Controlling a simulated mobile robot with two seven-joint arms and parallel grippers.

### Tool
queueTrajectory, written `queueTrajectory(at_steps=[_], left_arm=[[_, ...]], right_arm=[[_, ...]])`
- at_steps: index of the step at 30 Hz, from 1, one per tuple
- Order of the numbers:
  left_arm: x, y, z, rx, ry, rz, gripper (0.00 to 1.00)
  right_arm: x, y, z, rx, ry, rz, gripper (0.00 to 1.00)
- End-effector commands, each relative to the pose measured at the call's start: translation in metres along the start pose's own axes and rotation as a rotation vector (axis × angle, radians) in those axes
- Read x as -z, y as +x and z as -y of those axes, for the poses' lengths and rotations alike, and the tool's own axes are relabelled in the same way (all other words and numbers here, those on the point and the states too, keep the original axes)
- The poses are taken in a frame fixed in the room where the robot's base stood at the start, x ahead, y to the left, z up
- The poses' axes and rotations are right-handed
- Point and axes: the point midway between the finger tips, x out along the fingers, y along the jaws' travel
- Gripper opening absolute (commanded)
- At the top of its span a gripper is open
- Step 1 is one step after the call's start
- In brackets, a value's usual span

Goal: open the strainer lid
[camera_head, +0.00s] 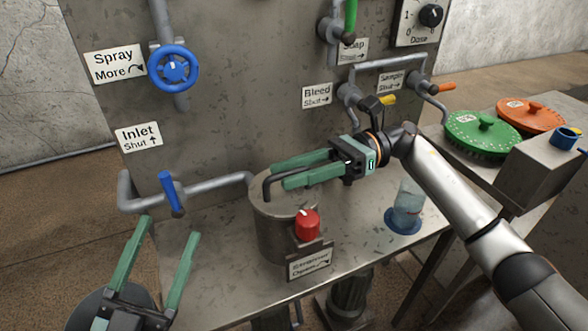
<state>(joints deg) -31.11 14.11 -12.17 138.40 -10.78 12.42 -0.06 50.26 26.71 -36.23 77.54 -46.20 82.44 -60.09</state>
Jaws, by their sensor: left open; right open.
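The strainer is a grey metal cylinder (272,229) standing on the metal shelf, with a flat lid (296,201) that looks closed. A dark bent handle (268,186) rises from the lid. A red knob (307,224) sits at its front, above a strainer label plate (310,262) with an arrow. My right gripper (277,173) is open, its green fingers pointing left at the lid handle, which is partly hidden by them. I cannot tell whether the fingers touch the handle. My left gripper (170,230) is open and empty at the lower left, in front of the shelf.
A blue inlet lever (171,193) on a pipe stands left of the strainer. A blue spray wheel (173,68) is on the panel. A clear jar (407,206) stands right on the shelf (230,289). Green (482,134) and orange (529,115) discs lie on the right table.

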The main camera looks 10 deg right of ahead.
Motion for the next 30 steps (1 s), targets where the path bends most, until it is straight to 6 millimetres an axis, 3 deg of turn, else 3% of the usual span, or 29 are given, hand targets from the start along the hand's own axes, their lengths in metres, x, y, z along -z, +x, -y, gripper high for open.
queueTrajectory(at_steps=[8,20,30], left_arm=[[-0.0006,-0.0002,-0.0001,0.0,-0.001,0.002,0.72],[-0.0011,-0.0004,-0.0002,0.0,-0.002,0.003,0.72],[-0.0013,-0.0004,-0.0002,0.0,-0.002,0.003,0.72]], right_arm=[[0.0003,0.0016,-0.0001,-0.001,0.001,0.0,0.45],[0.0002,0.0013,-0.0003,-0.001,0.0,-0.001,0.0],[0.0002,0.0012,-0.0006,-0.003,0.0,-0.001,0.0]])
